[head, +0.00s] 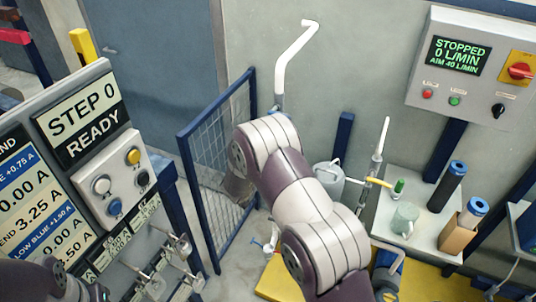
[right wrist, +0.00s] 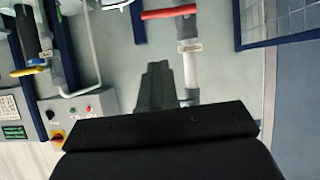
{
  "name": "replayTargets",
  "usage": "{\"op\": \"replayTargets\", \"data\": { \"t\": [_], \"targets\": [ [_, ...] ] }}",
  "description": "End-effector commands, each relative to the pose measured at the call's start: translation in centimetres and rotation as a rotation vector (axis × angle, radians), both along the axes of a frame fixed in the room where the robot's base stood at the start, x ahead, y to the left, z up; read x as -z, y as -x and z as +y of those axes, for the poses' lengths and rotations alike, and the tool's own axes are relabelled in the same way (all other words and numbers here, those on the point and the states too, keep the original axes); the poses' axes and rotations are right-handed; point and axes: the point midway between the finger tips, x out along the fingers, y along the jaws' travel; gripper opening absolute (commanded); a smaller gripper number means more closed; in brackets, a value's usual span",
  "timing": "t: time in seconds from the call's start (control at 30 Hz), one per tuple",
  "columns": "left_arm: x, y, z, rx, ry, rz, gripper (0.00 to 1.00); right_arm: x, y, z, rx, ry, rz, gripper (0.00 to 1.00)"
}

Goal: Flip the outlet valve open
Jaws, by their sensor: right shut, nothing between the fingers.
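In the right wrist view, a valve with a red lever (right wrist: 168,13) sits on a vertical pipe with a white section (right wrist: 191,70). The lever lies crosswise to the pipe. A small tag hangs beside it, its text unreadable. Another valve with a yellow lever (right wrist: 28,71) is at the left of that view, also crosswise to its pipe. The yellow lever shows in the head view (head: 379,181) too. I cannot tell which is the outlet valve. My right gripper (right wrist: 158,68) is shut and empty, apart from both levers.
The control box (head: 465,68) reads "STOPPED 0 L/MIN". A blue mesh gate (head: 215,165) stands left of my right arm. A shelf (head: 430,205) at the right holds a cup (head: 404,219) and filter cartridges (head: 447,187). A panel (head: 80,125) reads "STEP 0 READY".

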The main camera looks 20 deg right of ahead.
Motion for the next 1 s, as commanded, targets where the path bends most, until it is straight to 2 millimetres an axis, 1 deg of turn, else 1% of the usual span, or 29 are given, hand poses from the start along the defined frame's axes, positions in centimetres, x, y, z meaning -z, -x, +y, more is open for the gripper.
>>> {"op": "replayTargets", "data": {
  "t": [0.3, 0.47, 0.87, 1.0],
  "targets": [
    [-0.1, 0.0, 0.0, 0.0, 0.0, -0.001, 0.43, -0.1, -0.1, 0.0, -0.008, 0.004, 0.004, 0.0],
    [-0.9, 0.0, 0.0, 0.0, 0.0, -0.001, 0.43, 0.5, -1.0, -1.1, -0.007, 0.003, 0.006, 0.0],
    [-4.0, 0.0, 0.0, 0.0, 0.0, -0.001, 0.43, 4.4, -5.7, -6.9, -0.006, 0.003, 0.005, 0.0],
    [-5.0, 0.0, 0.0, 0.0, 0.0, -0.001, 0.43, 6.6, -6.0, -7.4, -0.01, 0.003, 0.007, 0.0]
  ]
}}
